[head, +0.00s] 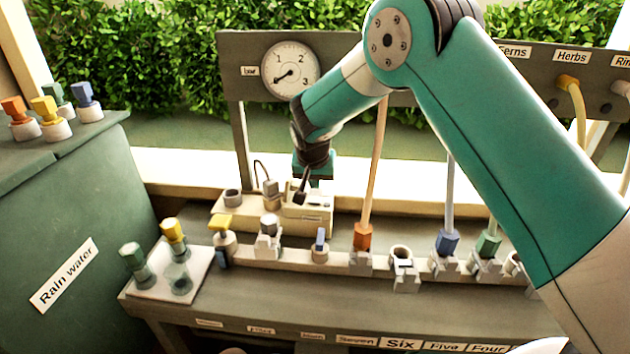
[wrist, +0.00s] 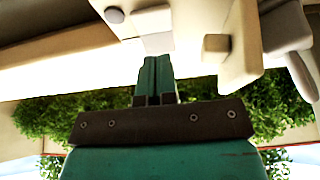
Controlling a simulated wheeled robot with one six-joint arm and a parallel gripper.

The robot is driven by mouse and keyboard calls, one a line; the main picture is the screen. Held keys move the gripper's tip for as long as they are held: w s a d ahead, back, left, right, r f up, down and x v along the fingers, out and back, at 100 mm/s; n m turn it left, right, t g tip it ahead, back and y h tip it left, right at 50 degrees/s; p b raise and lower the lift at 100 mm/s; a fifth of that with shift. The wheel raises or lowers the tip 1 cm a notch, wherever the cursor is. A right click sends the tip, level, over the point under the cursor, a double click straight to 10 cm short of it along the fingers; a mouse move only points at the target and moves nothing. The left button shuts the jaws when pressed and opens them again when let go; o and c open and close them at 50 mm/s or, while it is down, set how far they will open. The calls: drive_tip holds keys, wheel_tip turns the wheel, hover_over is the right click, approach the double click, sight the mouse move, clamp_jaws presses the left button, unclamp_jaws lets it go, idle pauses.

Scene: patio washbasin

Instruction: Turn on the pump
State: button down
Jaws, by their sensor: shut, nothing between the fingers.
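A cream block-shaped unit (head: 312,217), which looks like the pump, stands on the bench below the gauge. A plug-like grey piece (head: 270,188) with a thin dark cord stands at its left part. A slim dark piece (head: 301,190) rises from its top; I cannot tell whether it is a switch lever. Contact is unclear.
A round gauge (head: 291,71) has its needle at the lower left. A bench rail (head: 335,258) holds several valves and coloured hose connectors. A green rain water tank (head: 75,235) stands at the left with coloured pieces on top. A pale tray (head: 165,285) holds more connectors.

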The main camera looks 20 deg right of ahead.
drive_tip(key=shift+x, duration=1.1)
